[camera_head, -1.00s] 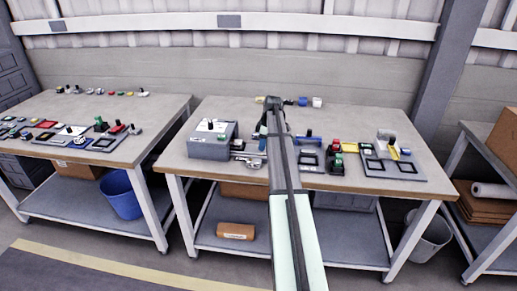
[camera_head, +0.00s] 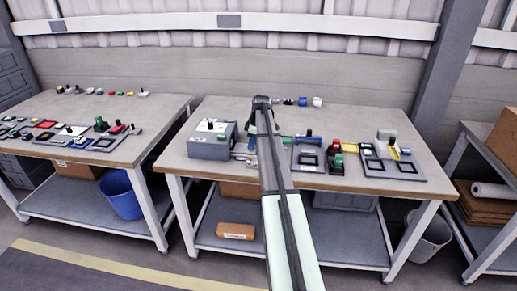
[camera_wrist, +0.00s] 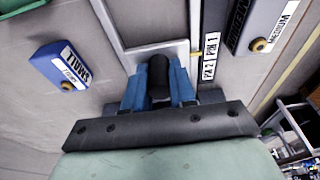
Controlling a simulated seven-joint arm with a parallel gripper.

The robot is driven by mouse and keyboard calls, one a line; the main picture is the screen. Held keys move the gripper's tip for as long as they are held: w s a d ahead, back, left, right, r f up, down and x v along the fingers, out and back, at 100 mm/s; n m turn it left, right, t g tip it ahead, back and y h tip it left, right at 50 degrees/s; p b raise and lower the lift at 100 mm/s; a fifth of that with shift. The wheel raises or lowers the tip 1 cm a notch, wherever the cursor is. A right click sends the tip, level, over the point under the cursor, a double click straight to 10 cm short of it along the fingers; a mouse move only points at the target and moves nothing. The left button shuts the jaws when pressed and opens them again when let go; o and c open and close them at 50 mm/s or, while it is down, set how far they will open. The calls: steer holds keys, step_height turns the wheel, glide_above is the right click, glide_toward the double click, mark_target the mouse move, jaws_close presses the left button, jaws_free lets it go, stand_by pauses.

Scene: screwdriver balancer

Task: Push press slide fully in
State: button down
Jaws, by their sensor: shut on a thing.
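In the wrist view, my gripper (camera_wrist: 160,82) has its two blue fingers shut on a dark rounded handle (camera_wrist: 160,90), which appears to belong to the press slide. A pale square plate (camera_wrist: 133,54) lies just beyond the fingers, with a grey rail-like strip running past it. How far in the slide sits cannot be told. In the head view, my own arm reaches over the middle of the right workbench (camera_head: 340,118) and hides the fingers and the handle.
A grey box (camera_head: 208,150) with a white top stands left of my arm. Grey fixtures with dark square frames (camera_head: 308,160) and a larger grey board (camera_head: 405,173) lie to the right. In the wrist view, a blue labelled block (camera_wrist: 70,66) is left and a grey labelled block (camera_wrist: 262,22) right.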

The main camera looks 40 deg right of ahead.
mark_target(241, 147)
steer(key=shift+w+a, duration=1.55)
steer(key=c, duration=0.8)
jaws_free()
steer(key=shift+c, duration=0.2)
step_height(241, 147, up, 7)
